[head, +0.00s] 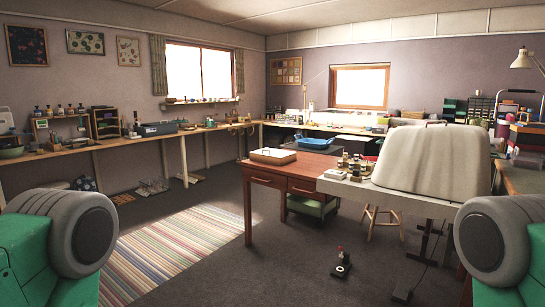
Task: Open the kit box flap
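A pale cream box with a lid and a small dark handle or clasp (272,156) sits on the left part of the brown wooden desk (318,164). It looks like the kit box. Its lid appears shut; at this distance I cannot make out a separate flap. Neither of my grippers is in view. Only green and grey parts of my own body show at the lower left and lower right edges, well apart from the box.
A large covered shape (432,158) stands right of the desk, with small jars (352,164) beside it. A striped rug (175,248) lies at left. Grey floor in front is mostly clear.

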